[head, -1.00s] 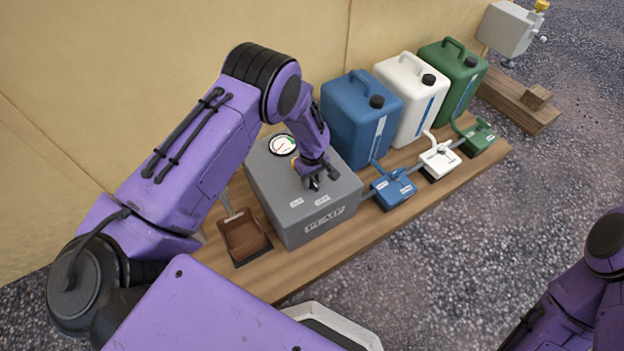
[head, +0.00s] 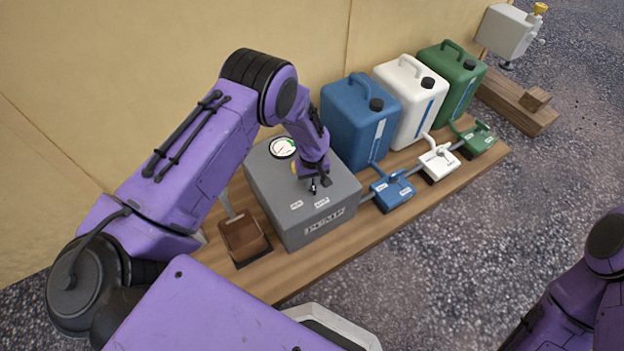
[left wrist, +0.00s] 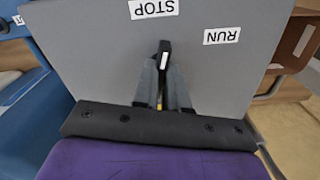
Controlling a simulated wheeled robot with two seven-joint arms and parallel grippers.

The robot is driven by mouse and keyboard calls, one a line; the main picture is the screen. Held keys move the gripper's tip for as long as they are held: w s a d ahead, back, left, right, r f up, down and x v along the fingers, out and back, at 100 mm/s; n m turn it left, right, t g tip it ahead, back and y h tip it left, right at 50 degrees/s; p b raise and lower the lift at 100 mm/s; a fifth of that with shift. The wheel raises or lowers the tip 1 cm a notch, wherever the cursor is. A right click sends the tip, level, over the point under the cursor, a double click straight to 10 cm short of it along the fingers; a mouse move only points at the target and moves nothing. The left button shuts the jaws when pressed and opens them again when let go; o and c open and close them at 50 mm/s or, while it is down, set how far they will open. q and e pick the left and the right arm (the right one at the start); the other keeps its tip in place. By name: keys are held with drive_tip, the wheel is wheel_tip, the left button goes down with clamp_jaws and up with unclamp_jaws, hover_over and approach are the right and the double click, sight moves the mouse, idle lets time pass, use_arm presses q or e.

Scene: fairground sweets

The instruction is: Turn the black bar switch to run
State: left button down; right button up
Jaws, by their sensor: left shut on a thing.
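The grey pump box (head: 270,188) stands on the plank bench. My left gripper (head: 313,186) is over its top, shut on the black bar switch (left wrist: 164,56). The bar's white-marked end shows between the fingers in the left wrist view; the rest is hidden. That end points nearly at the STOP label (left wrist: 153,8), slightly to the RUN side. The RUN label (left wrist: 221,36) is farther right there. In the head view the two labels lie in front of the gripper, too small to read surely. My right gripper is out of view; only part of that arm shows.
A round gauge (head: 283,147) is on the box top. Blue (head: 352,125), white (head: 408,105) and green (head: 452,85) canisters stand to the right, with small valve boxes in front. Open gravel lies in front.

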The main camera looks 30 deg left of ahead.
use_arm(q)
drive_tip(key=m+p, duration=0.1)
drive_tip(key=m, duration=0.4)
drive_tip(key=shift+m, duration=0.3)
drive_tip(key=m, duration=0.4)
drive_tip(key=shift+m, duration=0.4)
drive_tip(key=c, duration=1.2)
unclamp_jaws()
drive_tip(key=shift+o, duration=0.2)
wheel_tip(320, 180, up, 11)
drive_tip(key=p, duration=0.3)
drive_tip(key=shift+f, duration=0.2)
